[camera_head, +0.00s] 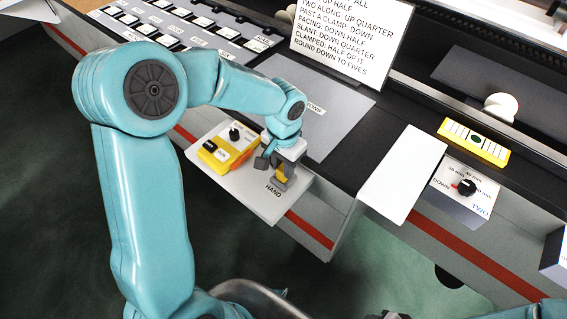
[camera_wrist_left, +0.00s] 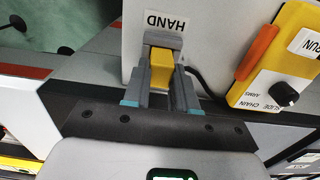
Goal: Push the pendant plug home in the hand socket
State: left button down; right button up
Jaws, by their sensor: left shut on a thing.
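My left gripper (camera_head: 282,178) is over the grey shelf marked HAND (camera_head: 250,190), at its right end. In the left wrist view the gripper (camera_wrist_left: 162,62) is shut on a yellow plug (camera_wrist_left: 161,74), with a grey finger on each side. A grey piece lies at the plug's far end, close to the HAND label (camera_wrist_left: 168,22). I cannot tell whether it is the hand socket, or how deep the plug sits. The yellow and white pendant (camera_head: 228,148) lies on the shelf left of the gripper; it also shows in the left wrist view (camera_wrist_left: 272,75). A dark cable shows between them.
A white sign (camera_head: 345,35) stands behind the shelf. A blank white panel (camera_head: 402,175) and a box with a dial marked TWO (camera_head: 466,195) are to the right. A yellow strip (camera_head: 474,141) lies beyond. The dark floor is open in front of the shelf.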

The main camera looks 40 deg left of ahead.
pick_arm(q)
jog(key=shift+f, duration=0.1)
jog(key=c, duration=0.8)
grip_release()
notch_tip(320, 180, up, 16)
jog(key=shift+r+p, duration=0.15)
jog(key=shift+p, duration=0.2)
